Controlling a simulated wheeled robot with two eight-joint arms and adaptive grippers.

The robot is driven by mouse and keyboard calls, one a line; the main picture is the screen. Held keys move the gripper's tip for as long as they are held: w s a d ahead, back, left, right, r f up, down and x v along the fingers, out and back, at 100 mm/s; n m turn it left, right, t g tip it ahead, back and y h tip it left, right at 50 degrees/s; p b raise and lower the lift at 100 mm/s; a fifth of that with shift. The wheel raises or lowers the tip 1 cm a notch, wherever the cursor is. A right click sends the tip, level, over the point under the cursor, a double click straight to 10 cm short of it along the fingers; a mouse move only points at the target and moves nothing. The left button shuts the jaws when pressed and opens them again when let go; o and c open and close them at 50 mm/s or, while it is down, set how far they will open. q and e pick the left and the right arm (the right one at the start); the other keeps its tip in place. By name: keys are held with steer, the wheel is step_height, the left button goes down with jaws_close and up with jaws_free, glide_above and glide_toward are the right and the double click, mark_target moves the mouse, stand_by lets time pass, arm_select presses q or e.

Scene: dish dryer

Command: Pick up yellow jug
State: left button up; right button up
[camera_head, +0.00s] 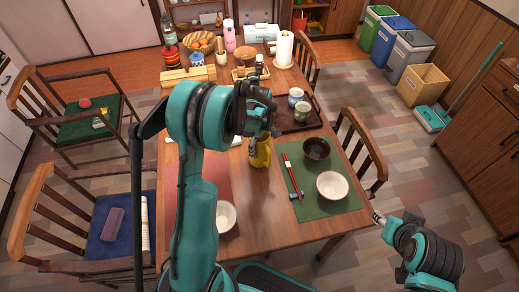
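The yellow jug (260,153) stands upright on the wooden table, just right of my large teal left arm. My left gripper (262,128) is directly above the jug, pointing down. Its dark fingers overlap the jug's top in the picture, so I cannot tell whether they touch it or how far they are apart. The jug's upper part is partly hidden. My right gripper (379,218) is at the lower right, off the table's right side and away from the jug. Its opening is too small to make out.
A green mat (335,205) right of the jug holds a white bowl (332,185), a dark bowl (316,149) and red chopsticks (292,172). Behind is a dark tray (287,127) with cups. Another white bowl (222,217) is at the front. Chairs flank the table.

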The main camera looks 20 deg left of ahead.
arm_select(q)
steer(key=shift+r+p, duration=0.3)
steer(key=shift+r, duration=0.25)
steer(key=c, duration=0.3)
steer(key=s+d+r+m+p, duration=0.5)
steer(key=s+d+r+m, duration=0.2)
steer(key=m, duration=0.9)
steer(key=shift+s+d+r+m, duration=0.35)
steer(key=shift+s+d+m, duration=0.05)
steer(key=shift+s+d, duration=0.6)
